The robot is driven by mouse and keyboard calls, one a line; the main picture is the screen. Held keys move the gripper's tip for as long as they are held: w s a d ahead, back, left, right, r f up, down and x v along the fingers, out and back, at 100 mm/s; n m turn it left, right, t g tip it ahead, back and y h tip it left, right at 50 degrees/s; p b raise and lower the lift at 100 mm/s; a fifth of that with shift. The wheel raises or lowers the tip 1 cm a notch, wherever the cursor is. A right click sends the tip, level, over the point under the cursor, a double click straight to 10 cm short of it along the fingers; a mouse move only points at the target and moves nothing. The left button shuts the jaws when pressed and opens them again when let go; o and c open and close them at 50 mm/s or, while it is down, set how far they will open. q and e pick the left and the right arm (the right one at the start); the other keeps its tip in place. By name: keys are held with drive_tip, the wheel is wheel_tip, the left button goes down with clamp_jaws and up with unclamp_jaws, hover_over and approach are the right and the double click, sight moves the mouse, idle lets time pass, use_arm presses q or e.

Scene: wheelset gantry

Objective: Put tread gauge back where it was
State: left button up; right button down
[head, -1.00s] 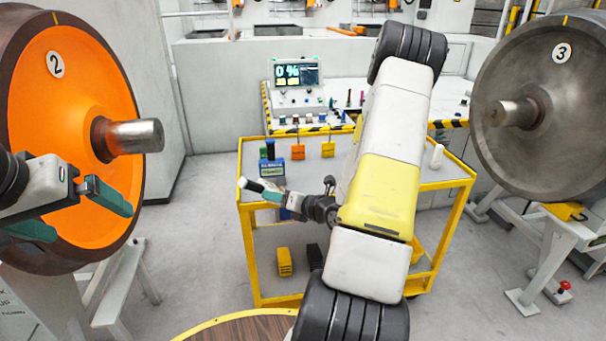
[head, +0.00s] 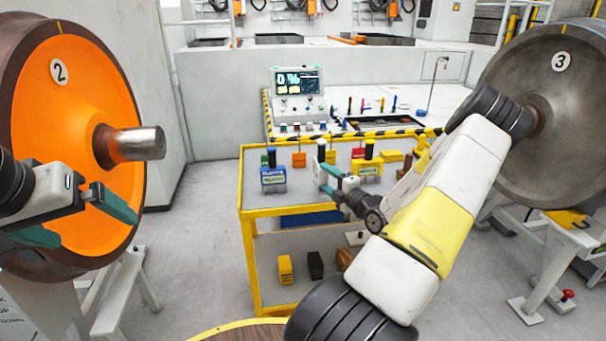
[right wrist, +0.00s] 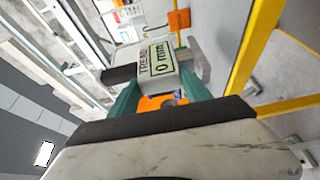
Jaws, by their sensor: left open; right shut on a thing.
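The tread gauge (right wrist: 157,62) shows a white label reading "TREAD 0 mm" in the right wrist view, with dark and grey arms at its sides. My right gripper (right wrist: 160,90) is shut on it, teal fingers on both sides. In the head view my right gripper (head: 323,180) is over the grey top of the yellow cart (head: 244,178), between a blue labelled block and a yellow labelled block. The gauge is small there and partly hidden by the fingers; I cannot tell whether it touches the cart. My left gripper (head: 97,226) is open and empty before the orange wheel (head: 60,130).
The blue block (head: 273,178) and yellow block (head: 367,167) stand close to my right gripper. Orange tags (head: 299,159) are behind. A bench with a display (head: 297,80) stands beyond the cart. Grey wheel 3 (head: 560,110) is at the right, near my right arm.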

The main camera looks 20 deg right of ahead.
drive_tip(key=shift+w+d+f, duration=0.5)
drive_tip(key=shift+w+f, duration=0.2)
drive_tip(key=shift+w, duration=0.4)
drive_tip(key=shift+w+d+f, duration=0.55)
drive_tip(key=shift+w+f, duration=0.1)
drive_tip(key=shift+w, duration=0.45)
drive_tip(key=shift+w+d+f, duration=0.5)
drive_tip(key=shift+w+f, duration=0.2)
drive_tip(key=shift+w, duration=0.4)
drive_tip(key=shift+f, duration=0.1)
drive_tip(key=shift+c, duration=2.4)
unclamp_jaws()
drive_tip(key=shift+f, duration=0.1)
